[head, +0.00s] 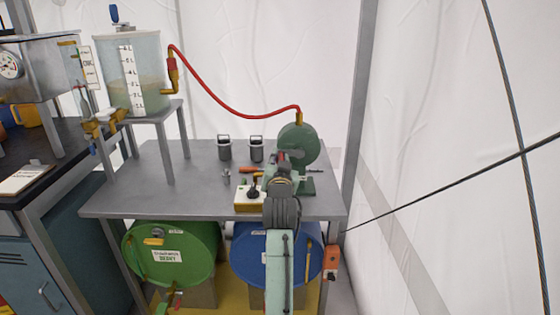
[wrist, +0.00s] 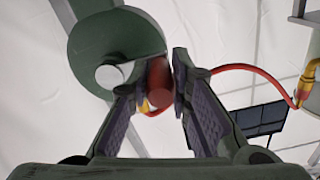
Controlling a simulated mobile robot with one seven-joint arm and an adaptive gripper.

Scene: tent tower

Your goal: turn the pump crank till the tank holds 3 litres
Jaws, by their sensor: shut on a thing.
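The green round pump (head: 298,143) stands at the right end of the metal table, and its disc (wrist: 85,45) fills the upper left of the wrist view. My gripper (head: 282,172) is in front of the pump. In the wrist view its fingers are closed around the red crank handle (wrist: 158,80). The rest of the crank is mostly hidden. The clear tank (head: 146,62) stands on a raised stand at the left, with a white scale. Cloudy liquid fills its lower part, to roughly mid-scale; the exact mark is too small to read.
A red hose (head: 230,107) runs from pump to tank. A green drum (head: 190,245) and a blue drum (head: 250,245) lie below. A dark cable (head: 440,185) crosses the right side.

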